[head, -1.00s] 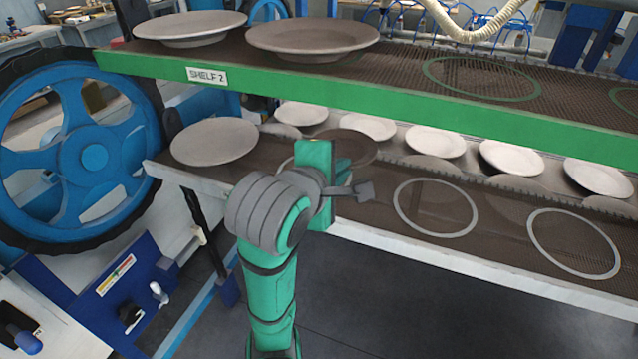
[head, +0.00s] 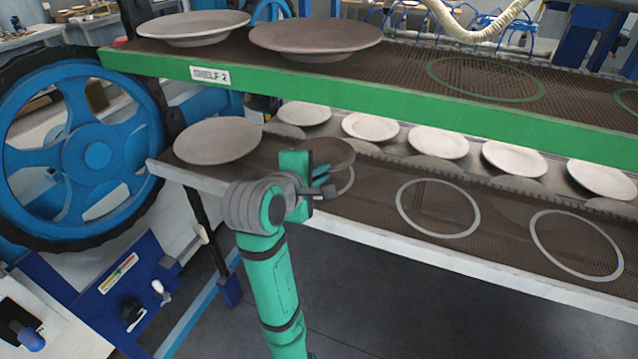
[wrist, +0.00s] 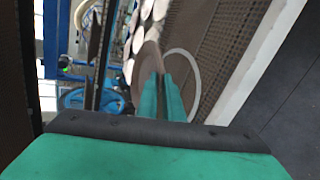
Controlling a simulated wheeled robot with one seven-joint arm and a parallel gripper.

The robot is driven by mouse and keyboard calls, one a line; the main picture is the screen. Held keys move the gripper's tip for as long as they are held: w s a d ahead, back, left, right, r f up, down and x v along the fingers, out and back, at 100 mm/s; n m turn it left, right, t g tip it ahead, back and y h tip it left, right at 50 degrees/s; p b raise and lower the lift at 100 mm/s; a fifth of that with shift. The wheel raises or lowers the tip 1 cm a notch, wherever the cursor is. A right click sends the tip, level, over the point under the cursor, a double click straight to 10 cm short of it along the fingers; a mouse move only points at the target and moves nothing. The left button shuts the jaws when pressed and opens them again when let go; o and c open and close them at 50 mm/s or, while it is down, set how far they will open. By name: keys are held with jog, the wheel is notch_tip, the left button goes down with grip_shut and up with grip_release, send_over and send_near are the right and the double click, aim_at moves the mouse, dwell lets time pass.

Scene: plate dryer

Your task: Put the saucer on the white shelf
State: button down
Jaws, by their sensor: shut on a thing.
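My gripper (head: 322,178) is shut on a brown saucer (head: 332,150), holding it by its near edge over the left part of the white shelf (head: 400,248). The white shelf is the lower one, with a white front edge and dark mesh. The saucer lies partly behind my gripper, just beside a pale ring mark (head: 350,182) on the mesh. I cannot tell whether it touches the shelf. In the wrist view, the fingers (wrist: 165,95) reach the saucer (wrist: 146,62), and a pale ring shows to its right.
A plate (head: 217,139) stands on the white shelf's left end; two empty rings (head: 438,208) lie to the right. Several white plates (head: 438,141) stand behind. The green shelf (head: 400,105) overhangs, carrying a white plate (head: 193,27) and a brown plate (head: 315,38). A blue wheel (head: 92,152) is left.

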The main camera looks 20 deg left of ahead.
aim_at(318, 197)
jog(key=shift+w+a+f, duration=0.1)
jog(key=shift+a+f, duration=0.15)
jog(key=shift+f, duration=0.7)
jog(key=shift+a+f, duration=0.25)
jog(key=shift+f, duration=0.7)
jog(key=shift+d, duration=0.1)
jog(key=c, duration=2.3)
grip_release()
jog(key=shift+f, duration=0.15)
jog(key=shift+o, duration=0.5)
jog(key=shift+r, duration=0.2)
jog(key=d+v, duration=0.1)
jog(key=v, duration=1)
jog(key=shift+s+a, duration=0.45)
